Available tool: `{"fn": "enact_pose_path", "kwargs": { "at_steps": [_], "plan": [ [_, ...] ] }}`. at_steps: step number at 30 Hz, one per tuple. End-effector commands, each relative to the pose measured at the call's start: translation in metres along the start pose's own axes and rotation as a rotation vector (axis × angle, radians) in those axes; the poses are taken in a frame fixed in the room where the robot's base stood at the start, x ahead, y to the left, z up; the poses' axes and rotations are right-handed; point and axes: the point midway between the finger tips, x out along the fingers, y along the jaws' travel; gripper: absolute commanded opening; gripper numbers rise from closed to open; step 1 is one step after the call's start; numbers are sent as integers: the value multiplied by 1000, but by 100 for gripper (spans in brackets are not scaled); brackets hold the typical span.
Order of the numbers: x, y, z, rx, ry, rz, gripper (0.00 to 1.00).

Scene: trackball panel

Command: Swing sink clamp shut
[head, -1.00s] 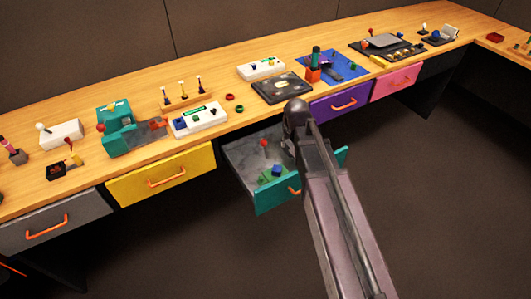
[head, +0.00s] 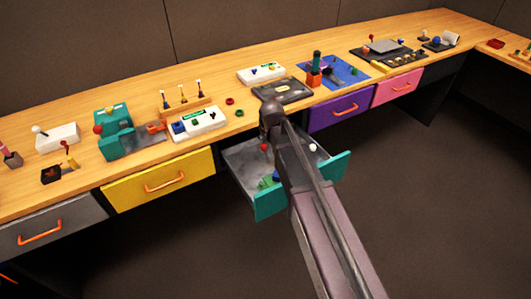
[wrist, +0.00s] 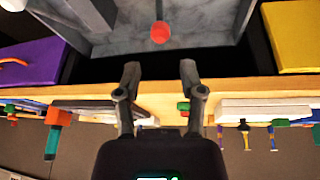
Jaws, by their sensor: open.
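No part in view can be clearly told as the sink clamp. The open teal drawer (head: 268,203) holds a red-topped knob (head: 264,148), a white knob (head: 313,147) and a partly hidden blue piece. My arm crosses above this drawer and covers part of its inside. My gripper (wrist: 160,72) is open and empty in the wrist view, its fingers apart near the wooden table edge. A red ball on a stalk (wrist: 160,32), in the grey drawer, shows beyond the gap between the fingertips. The gripper's fingers are not visible in the head view.
The wooden table (head: 60,120) carries a teal device (head: 114,140), a white panel (head: 199,123), a dark panel (head: 284,90) and a blue mat (head: 345,72). Closed yellow (head: 130,190), purple (head: 325,118) and pink (head: 385,95) drawers flank the teal one. Floor is clear at right.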

Motion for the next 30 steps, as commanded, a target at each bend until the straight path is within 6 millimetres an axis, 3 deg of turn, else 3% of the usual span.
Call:
{"fn": "enact_pose_path", "kwargs": {
  "at_steps": [30],
  "plan": [
    [84,1,1,2,0,1,51]
  ]
}}
